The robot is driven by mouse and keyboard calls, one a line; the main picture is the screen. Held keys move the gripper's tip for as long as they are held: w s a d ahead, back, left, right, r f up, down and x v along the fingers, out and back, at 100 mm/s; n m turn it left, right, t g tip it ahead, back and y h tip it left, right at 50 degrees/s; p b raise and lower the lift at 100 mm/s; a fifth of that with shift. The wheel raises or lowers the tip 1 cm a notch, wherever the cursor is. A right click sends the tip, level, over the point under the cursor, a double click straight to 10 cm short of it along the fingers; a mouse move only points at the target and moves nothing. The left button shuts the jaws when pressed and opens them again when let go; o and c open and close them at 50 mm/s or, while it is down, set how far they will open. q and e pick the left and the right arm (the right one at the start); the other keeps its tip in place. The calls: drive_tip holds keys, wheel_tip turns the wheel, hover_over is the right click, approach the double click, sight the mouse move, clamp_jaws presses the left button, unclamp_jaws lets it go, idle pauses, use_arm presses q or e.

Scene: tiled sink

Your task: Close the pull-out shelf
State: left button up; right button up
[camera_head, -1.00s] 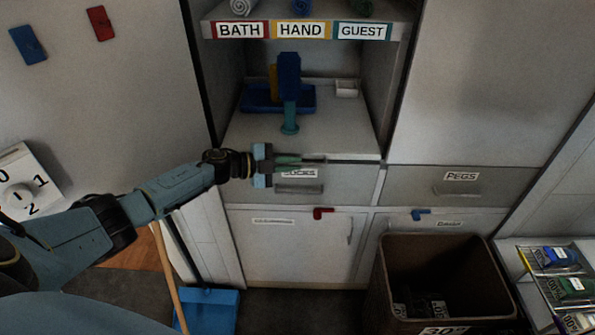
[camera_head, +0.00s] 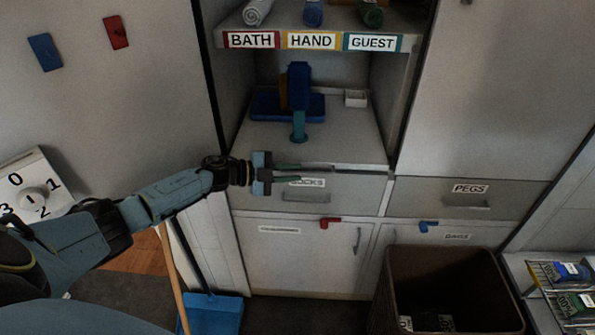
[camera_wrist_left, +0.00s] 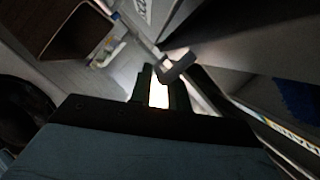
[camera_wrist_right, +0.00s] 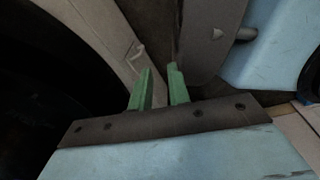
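The pull-out shelf (camera_head: 345,143) is a pale flat board in the open bay of the cabinet, above the SOCKS drawer (camera_head: 330,193). A thin bar (camera_head: 345,170) runs along its front edge. My left gripper (camera_head: 290,172) is at the left part of this front edge, just above the drawer, and covers part of its label. In the left wrist view its fingers (camera_wrist_left: 159,88) stand apart with a bright gap between them, and a grey block (camera_wrist_left: 180,67) is just beyond the tips. Contact is unclear. My right gripper (camera_wrist_right: 160,90) is open and empty, outside the head view.
A blue tray (camera_head: 265,105) and an upright blue tool (camera_head: 298,95) stand on the shelf, with a small white box (camera_head: 355,98). Rolled towels lie above. A brown bin (camera_head: 445,270) stands at lower right. A blue dustpan (camera_head: 213,313) is on the floor.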

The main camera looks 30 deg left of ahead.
use_arm(q)
drive_tip(key=shift+v, duration=2.7)
drive_tip(key=shift+c, duration=0.4)
